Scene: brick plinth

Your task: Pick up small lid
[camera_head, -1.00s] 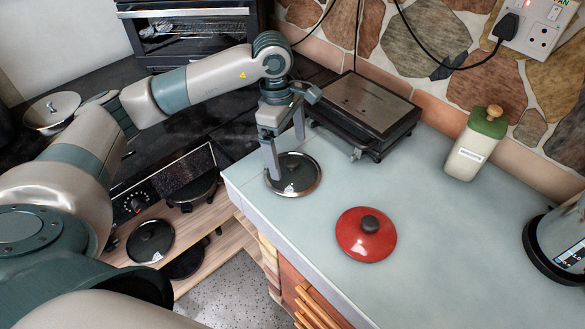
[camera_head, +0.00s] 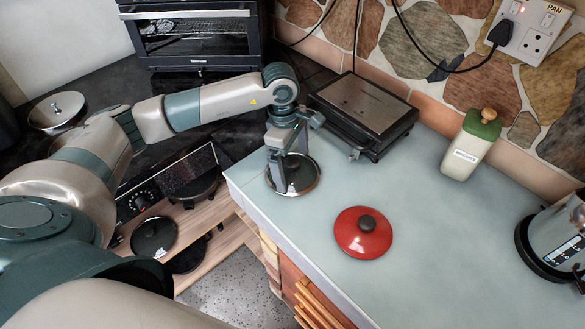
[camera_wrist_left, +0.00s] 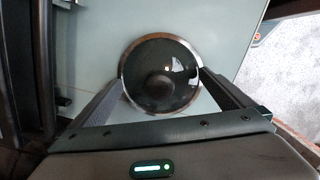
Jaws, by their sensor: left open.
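A round dark lid (camera_head: 308,181) with a shiny metal rim and a dark knob lies on the pale counter near its left end. It also shows in the left wrist view (camera_wrist_left: 160,98), with its knob near the middle. My left gripper (camera_head: 291,172) is open above this lid, pointing down. In the left wrist view its two fingers (camera_wrist_left: 162,82) stand apart on either side of the knob, over the rim area. Whether they touch the lid, I cannot tell. A red lid (camera_head: 350,238) with a dark knob lies farther right on the counter. My right gripper is not in view.
A dark grill-like appliance (camera_head: 365,108) stands close behind the gripper. A cream canister with a green top (camera_head: 468,150) and a kettle (camera_head: 562,235) stand to the right. The counter's left edge drops to a lower shelf with dark lids (camera_head: 154,237).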

